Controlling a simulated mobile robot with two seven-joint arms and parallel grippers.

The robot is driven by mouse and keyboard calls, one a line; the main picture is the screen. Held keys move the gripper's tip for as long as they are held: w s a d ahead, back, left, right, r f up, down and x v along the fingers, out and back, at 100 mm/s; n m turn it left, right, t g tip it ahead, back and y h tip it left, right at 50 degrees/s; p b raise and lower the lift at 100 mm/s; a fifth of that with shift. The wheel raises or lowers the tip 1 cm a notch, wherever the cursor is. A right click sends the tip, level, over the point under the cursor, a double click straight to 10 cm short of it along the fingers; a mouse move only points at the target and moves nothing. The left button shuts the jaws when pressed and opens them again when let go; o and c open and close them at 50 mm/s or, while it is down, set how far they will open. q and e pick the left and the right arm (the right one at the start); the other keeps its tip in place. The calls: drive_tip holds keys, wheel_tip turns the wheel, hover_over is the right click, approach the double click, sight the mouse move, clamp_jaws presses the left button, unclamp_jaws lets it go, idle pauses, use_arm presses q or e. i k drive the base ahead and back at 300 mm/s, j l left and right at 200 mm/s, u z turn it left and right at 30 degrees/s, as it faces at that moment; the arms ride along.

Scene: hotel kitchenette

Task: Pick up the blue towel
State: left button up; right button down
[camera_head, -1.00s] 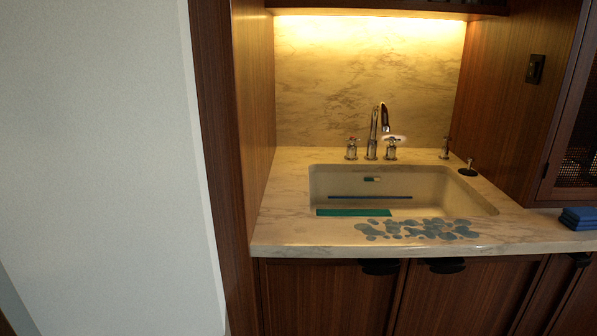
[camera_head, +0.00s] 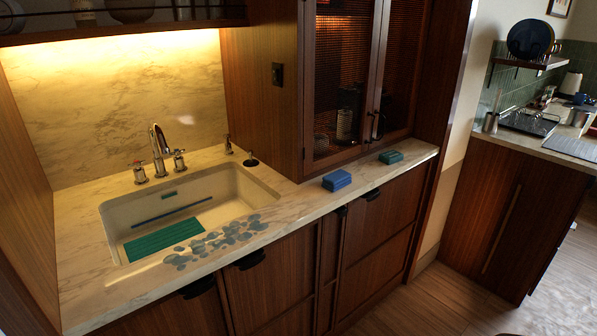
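A blue folded towel (camera_head: 337,180) lies on the marble counter, right of the sink and in front of the glass-doored cabinet. It looks like a small stacked block. A similar green folded item (camera_head: 391,157) lies farther right on the same counter, apart from the blue one. Neither of my grippers shows in the head view, so I cannot see whether they are open or shut.
The sink (camera_head: 178,212) holds a green mat (camera_head: 164,240); a faucet (camera_head: 160,150) stands behind it. Bluish pebble-like patches (camera_head: 215,241) lie along the counter's front. The cabinet (camera_head: 345,80) rises behind the towel. Open wooden floor (camera_head: 440,305) shows at lower right.

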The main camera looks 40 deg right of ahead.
sight(336, 180)
drive_tip(key=z, duration=1.55)
